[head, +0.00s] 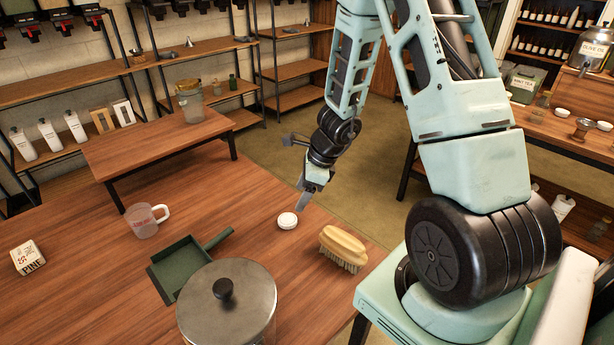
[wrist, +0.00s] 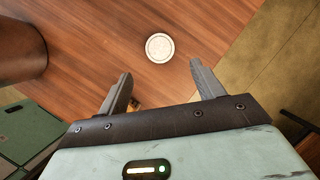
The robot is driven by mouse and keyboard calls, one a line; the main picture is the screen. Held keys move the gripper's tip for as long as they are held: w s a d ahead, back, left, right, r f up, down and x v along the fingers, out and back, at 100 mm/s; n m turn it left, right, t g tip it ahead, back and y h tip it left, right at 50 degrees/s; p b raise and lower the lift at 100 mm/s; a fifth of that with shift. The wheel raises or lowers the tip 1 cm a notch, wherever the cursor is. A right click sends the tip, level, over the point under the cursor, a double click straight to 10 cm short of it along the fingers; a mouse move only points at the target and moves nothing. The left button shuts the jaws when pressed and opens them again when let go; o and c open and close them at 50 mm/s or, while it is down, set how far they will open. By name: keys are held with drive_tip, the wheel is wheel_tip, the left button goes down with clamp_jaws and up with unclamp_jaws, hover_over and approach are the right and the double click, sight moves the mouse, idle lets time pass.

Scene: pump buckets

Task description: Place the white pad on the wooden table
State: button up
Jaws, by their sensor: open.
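The white pad (head: 287,220) is a small round disc lying flat on the wooden table (head: 95,270), near its right edge. It also shows in the wrist view (wrist: 159,47), on the wood just beyond the fingertips. My gripper (head: 306,207) is above the table edge, just right of the pad and apart from it. In the wrist view my gripper (wrist: 162,66) is open, with two grey fingers spread and nothing between them.
A wooden brush (head: 343,247) lies right of the pad. A green dustpan (head: 185,265), a lidded metal pot (head: 228,305), a clear mug (head: 146,220) and a PINE block (head: 27,258) stand on the table. A raised shelf (head: 155,145) is behind. Bare wood lies left of the pad.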

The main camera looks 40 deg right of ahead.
drive_tip(key=s+a+r+n+g+y, duration=0.1)
drive_tip(key=s+a+r+n, duration=0.1)
drive_tip(key=a+r+n, duration=0.6)
drive_tip(key=s+a+r+n+g, duration=0.1)
drive_tip(key=s+a+r+n, duration=0.3)
drive_tip(key=a, duration=0.6)
drive_tip(key=s+a+r+n+h, duration=0.2)
drive_tip(key=s+a+n, duration=0.2)
drive_tip(key=s+n, duration=0.4)
drive_tip(key=s+a+r+n+g+h, duration=0.1)
drive_tip(key=s+a+r+n, duration=0.2)
drive_tip(key=n, duration=1.1)
drive_tip(key=s+a, duration=0.2)
drive_tip(key=s, duration=0.3)
drive_tip(key=shift+r+h+p, duration=0.3)
drive_tip(key=shift+h, duration=0.1)
